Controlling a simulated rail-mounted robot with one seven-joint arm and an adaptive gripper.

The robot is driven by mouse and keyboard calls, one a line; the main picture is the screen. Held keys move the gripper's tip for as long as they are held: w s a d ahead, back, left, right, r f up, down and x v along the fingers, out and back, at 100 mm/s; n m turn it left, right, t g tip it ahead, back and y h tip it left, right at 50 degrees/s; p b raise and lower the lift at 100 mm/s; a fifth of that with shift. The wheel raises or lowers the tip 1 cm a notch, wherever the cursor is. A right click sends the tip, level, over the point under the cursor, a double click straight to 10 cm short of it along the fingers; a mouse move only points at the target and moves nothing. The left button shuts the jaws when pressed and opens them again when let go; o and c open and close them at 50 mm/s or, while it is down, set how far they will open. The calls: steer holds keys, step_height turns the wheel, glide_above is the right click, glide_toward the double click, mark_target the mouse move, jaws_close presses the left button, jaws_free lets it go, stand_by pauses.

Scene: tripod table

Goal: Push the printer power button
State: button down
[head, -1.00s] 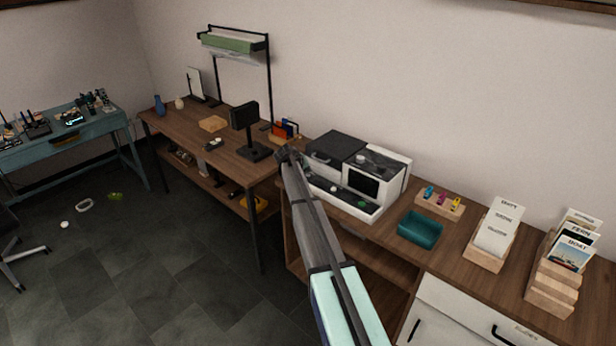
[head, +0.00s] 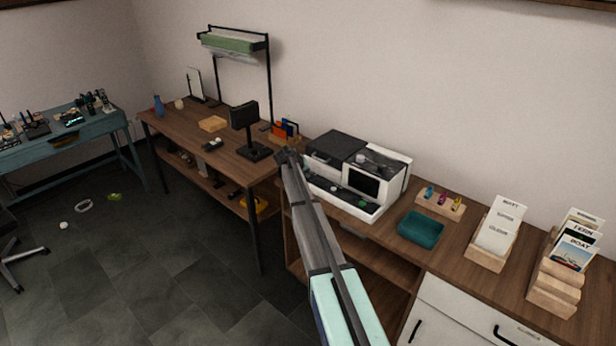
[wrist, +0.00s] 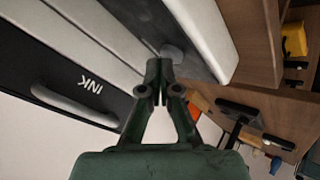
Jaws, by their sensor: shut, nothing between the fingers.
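The printer (head: 397,181), white with a dark top and a dark front panel, stands on the wooden desk at the centre. A small green round spot (head: 362,190) and a pale one (head: 334,188) show on its front panel. My gripper (head: 287,155) is at the printer's left end. In the wrist view, the closed fingertips (wrist: 158,66) point at the dark panel, beside a grey round button (wrist: 173,53). I cannot tell whether they touch it, or whether it is the power button. A dark cover marked INK (wrist: 70,75) is at left.
A teal tray (head: 421,229), a wooden holder with coloured pieces (head: 440,205) and card racks (head: 492,245) stand right of the printer. A black stand (head: 250,135) and a folder holder (head: 285,133) are on the left-hand table.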

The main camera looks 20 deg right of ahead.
steer(key=shift+f, duration=0.2)
steer(key=shift+r, duration=0.75)
steer(key=shift+r, duration=0.1)
step_height(320, 180, up, 6)
steer(key=shift+f+p, duration=0.1)
steer(key=shift+p, duration=0.25)
stand_by(0.5)
